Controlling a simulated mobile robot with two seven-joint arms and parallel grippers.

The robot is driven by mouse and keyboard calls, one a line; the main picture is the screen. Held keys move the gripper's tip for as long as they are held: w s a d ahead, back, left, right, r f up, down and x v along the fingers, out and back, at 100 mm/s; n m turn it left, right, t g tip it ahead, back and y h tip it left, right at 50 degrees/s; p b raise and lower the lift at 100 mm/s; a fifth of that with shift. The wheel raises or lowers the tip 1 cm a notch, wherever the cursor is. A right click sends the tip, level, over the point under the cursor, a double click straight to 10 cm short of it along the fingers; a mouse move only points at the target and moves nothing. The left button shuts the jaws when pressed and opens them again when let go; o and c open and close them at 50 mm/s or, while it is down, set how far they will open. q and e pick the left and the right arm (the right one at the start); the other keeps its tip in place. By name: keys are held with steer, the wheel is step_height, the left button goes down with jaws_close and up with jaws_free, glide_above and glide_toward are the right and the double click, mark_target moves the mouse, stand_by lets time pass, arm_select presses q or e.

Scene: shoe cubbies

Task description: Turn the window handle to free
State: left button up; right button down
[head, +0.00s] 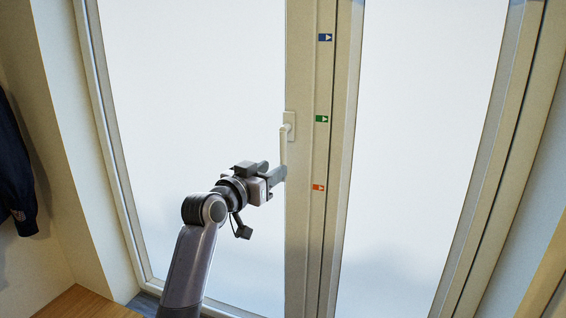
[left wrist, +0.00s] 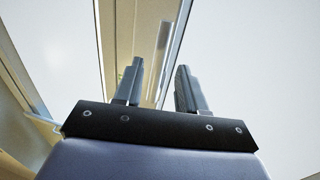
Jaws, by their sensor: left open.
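The pale window handle (head: 284,148) hangs straight down from its mounting plate (head: 289,122) on the window frame, its free end low. My left gripper (head: 277,174) is open beside the handle's lower end in the head view. In the left wrist view its two fingers (left wrist: 158,86) are spread apart, and a pale bar, which looks like the handle (left wrist: 164,36), shows between and beyond them. I cannot tell whether the fingers touch the handle. My right gripper is not in view.
Blue (head: 325,38), green (head: 321,119) and red (head: 318,187) arrow labels run down the frame right of the handle. Bright glass panes (head: 190,80) lie either side. A wooden surface (head: 80,304) is at lower left. A dark garment (head: 15,165) hangs at far left.

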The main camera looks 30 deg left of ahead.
arm_select(q)
steer(key=shift+w+a+p, duration=0.1)
steer(key=shift+w+p, duration=0.35)
steer(key=shift+w, duration=2.5)
jaws_close()
